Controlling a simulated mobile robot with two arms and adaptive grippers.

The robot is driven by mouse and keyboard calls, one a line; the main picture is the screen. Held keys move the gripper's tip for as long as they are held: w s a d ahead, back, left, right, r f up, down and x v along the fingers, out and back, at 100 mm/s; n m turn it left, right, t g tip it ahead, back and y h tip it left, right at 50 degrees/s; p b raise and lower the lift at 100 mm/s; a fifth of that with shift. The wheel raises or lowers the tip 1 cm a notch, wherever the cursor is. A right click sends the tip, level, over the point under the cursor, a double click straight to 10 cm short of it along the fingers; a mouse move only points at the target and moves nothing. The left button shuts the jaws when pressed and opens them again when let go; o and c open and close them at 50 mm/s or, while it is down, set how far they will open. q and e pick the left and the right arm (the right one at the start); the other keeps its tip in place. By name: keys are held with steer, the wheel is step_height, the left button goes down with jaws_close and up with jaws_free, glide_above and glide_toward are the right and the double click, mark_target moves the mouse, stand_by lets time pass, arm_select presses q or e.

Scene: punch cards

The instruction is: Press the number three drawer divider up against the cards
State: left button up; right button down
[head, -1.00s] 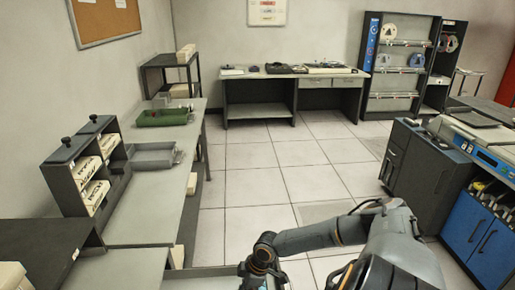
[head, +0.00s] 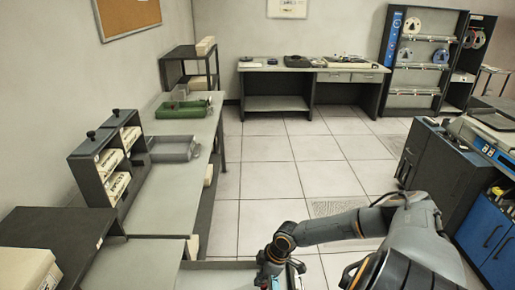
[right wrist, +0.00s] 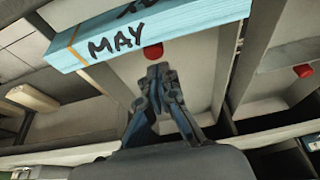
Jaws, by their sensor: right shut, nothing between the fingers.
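A stack of light blue cards (right wrist: 150,32) marked "MAY" crosses the top of the right wrist view, with an orange stripe near its left end. A red knob (right wrist: 153,52) shows just below the stack. My right gripper (right wrist: 158,70) is shut and empty, its fingertips close to the knob; I cannot tell whether they touch. Pale grey plates and dark rails of the drawer (right wrist: 185,75) lie behind. No number three is readable, so I cannot tell which divider this is. In the head view my right gripper (head: 275,262) is at the bottom edge. My left gripper is out of view.
A second red knob (right wrist: 303,71) stands in a neighbouring lane at right. In the head view, a grey bench (head: 165,205) with a card rack (head: 108,165) and green tray (head: 182,110) runs along the left. The tiled floor (head: 270,165) is clear.

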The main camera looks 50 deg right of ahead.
mark_target(265, 284)
steer(key=shift+p+v, duration=2)
steer(key=shift+v, duration=0.65)
steer(key=shift+f, duration=0.1)
